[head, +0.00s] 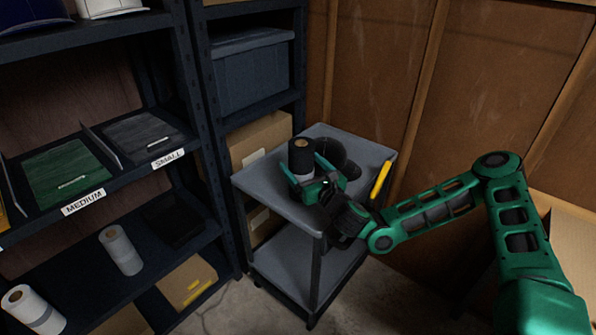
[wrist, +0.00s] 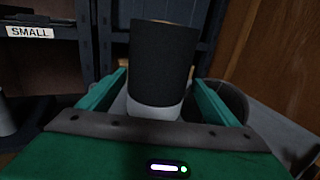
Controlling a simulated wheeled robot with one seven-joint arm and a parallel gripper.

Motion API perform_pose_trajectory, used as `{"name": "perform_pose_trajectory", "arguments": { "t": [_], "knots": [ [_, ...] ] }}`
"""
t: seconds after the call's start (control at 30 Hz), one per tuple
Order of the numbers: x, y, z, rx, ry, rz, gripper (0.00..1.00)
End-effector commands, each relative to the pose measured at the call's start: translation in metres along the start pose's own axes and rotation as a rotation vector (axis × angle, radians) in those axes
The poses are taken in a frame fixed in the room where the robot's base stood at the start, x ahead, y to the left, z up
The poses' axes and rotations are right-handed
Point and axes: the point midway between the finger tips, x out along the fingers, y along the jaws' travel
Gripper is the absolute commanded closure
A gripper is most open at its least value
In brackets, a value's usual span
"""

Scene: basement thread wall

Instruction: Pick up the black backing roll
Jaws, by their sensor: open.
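The black backing roll (head: 301,155) stands upright on the top of a grey cart (head: 262,187). It has a tan core at its top and a whitish lower part. My gripper (head: 315,178) is open, with its green fingers low around the roll's lower part. In the wrist view the roll (wrist: 160,62) stands between the two fingers (wrist: 160,98), with a visible gap on each side. Whether the roll is fully between the fingertips I cannot tell.
A yellow handle (head: 381,180) is at the cart's right edge. Dark shelves (head: 120,190) with white rolls (head: 121,250) stand at left. A wooden wall (head: 385,75) is behind.

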Motion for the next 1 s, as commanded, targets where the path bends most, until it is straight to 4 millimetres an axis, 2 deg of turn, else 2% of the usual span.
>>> {"name": "perform_pose_trajectory", "arguments": {
  "t": [0.13, 0.37, 0.77, 1.0],
  "knots": [
    [0.001, 0.004, 0.000, 0.000, 0.000, 0.005, 0.16],
    [0.002, 0.007, 0.000, 0.001, 0.000, 0.008, 0.71],
    [0.002, 0.009, 0.004, 0.002, -0.001, 0.010, 0.71],
    [0.002, 0.009, 0.024, -0.001, -0.004, 0.011, 0.71]
  ]
}}
